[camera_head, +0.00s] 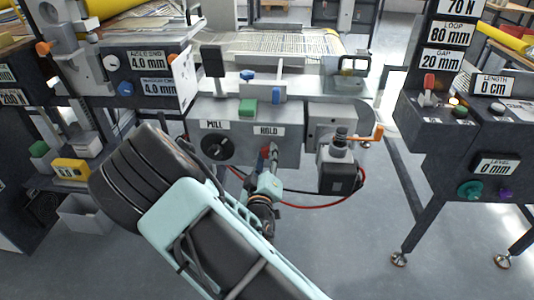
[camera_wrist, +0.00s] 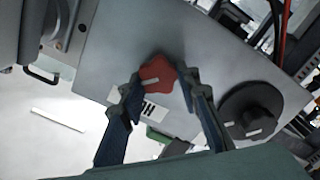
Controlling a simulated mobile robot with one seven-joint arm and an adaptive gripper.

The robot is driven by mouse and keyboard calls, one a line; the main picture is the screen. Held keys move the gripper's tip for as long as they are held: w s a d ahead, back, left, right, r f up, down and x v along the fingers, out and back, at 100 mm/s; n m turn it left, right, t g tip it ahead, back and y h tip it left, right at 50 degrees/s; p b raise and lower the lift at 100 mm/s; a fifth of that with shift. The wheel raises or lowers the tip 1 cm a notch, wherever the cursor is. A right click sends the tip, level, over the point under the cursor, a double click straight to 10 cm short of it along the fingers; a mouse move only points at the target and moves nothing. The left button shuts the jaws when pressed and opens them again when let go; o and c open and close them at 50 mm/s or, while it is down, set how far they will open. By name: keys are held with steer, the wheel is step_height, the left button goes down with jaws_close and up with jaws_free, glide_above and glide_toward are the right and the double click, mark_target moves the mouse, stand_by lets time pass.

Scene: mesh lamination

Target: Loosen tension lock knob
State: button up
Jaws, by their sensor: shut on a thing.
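A red lobed knob (camera_wrist: 158,73) with a pale mark sits on the grey front panel (camera_wrist: 120,45), beside a white label partly hidden by a finger. In the head view the red knob (camera_head: 265,152) shows just under the HOLD label, partly covered by my gripper (camera_head: 271,155). In the wrist view my gripper (camera_wrist: 162,82) has one dark finger on each side of the red knob and is shut on it. A black round knob (camera_head: 217,148) stands left of it under the PULL label; it also shows in the wrist view (camera_wrist: 250,110).
A dark device with an orange lever (camera_head: 366,136) hangs to the right, with a red cable (camera_head: 318,205) looping below. Cabinets with value displays flank both sides. Floor is clear below right.

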steer(key=n+p, duration=0.1)
steer(key=n, duration=0.3)
steer(key=shift+n, duration=0.3)
steer(key=shift+f+n+p, duration=0.2)
steer(key=shift+n+p, duration=0.55)
steer(key=shift+n, duration=1.45)
steer(key=o, duration=1.2)
steer(key=shift+c, duration=0.2)
steer(key=s, duration=1.2)
steer(key=shift+a, duration=0.2)
